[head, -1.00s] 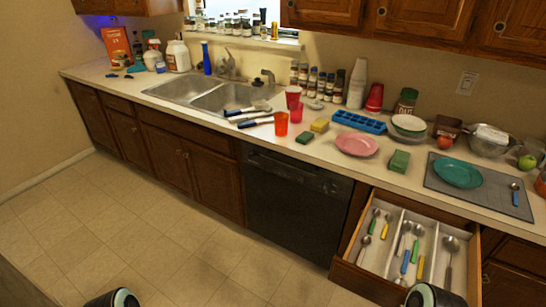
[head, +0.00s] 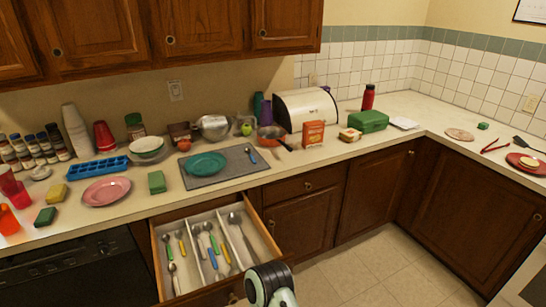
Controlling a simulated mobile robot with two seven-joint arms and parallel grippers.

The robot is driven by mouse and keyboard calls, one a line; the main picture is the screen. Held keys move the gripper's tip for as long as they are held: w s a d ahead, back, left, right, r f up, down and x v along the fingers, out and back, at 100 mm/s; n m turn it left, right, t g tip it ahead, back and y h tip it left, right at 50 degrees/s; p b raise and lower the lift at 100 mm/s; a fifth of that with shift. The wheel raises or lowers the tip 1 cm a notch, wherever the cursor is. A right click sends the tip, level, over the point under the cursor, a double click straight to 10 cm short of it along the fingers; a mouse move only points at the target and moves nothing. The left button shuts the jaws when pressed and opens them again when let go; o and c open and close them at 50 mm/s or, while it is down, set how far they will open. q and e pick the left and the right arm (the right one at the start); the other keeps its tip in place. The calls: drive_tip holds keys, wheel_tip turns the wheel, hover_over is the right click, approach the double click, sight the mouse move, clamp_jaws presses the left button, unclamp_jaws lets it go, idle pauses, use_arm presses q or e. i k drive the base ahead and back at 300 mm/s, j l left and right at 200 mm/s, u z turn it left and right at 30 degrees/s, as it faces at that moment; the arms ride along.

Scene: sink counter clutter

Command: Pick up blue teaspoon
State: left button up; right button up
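A small spoon with a blue handle (head: 250,154) lies on the grey mat (head: 228,169), right of a teal plate (head: 205,164). The open drawer (head: 160,262) holds several spoons in its compartments. One with a blue handle (head: 212,258) lies in the middle compartment beside green- and yellow-handled ones. From here I cannot tell the exact spoon sizes. A rounded dark and pale part of one of my arms shows at the bottom, by the drawer's front right corner. No gripper fingers are visible.
Counter clutter includes a pink plate (head: 106,190), a green sponge (head: 157,182), a metal bowl (head: 214,127), a pan (head: 272,135) and a bread box (head: 306,110). The drawer juts out over the floor. Floor to its right (head: 350,270) is clear.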

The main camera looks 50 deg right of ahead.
sight(248, 150)
drive_tip(key=z, duration=1.55)
drive_tip(key=u, duration=0.45)
drive_tip(key=l+u, duration=0.2)
drive_tip(key=u, duration=0.2)
drive_tip(key=i+l+u, duration=0.1)
drive_tip(key=l+u, duration=0.15)
drive_tip(key=u, duration=0.2)
drive_tip(key=l+u, duration=0.25)
drive_tip(key=u, duration=0.15)
drive_tip(key=l+u, duration=0.3)
drive_tip(key=l, duration=0.2)
drive_tip(key=k+l+u, duration=0.25)
drive_tip(key=l, duration=0.25)
drive_tip(key=k+l, duration=0.1)
drive_tip(key=l, duration=0.25)
drive_tip(key=k+l+u, duration=0.1)
drive_tip(key=l, duration=0.25)
drive_tip(key=k+l, duration=0.1)
drive_tip(key=l, duration=0.25)
drive_tip(key=u, duration=0.05)
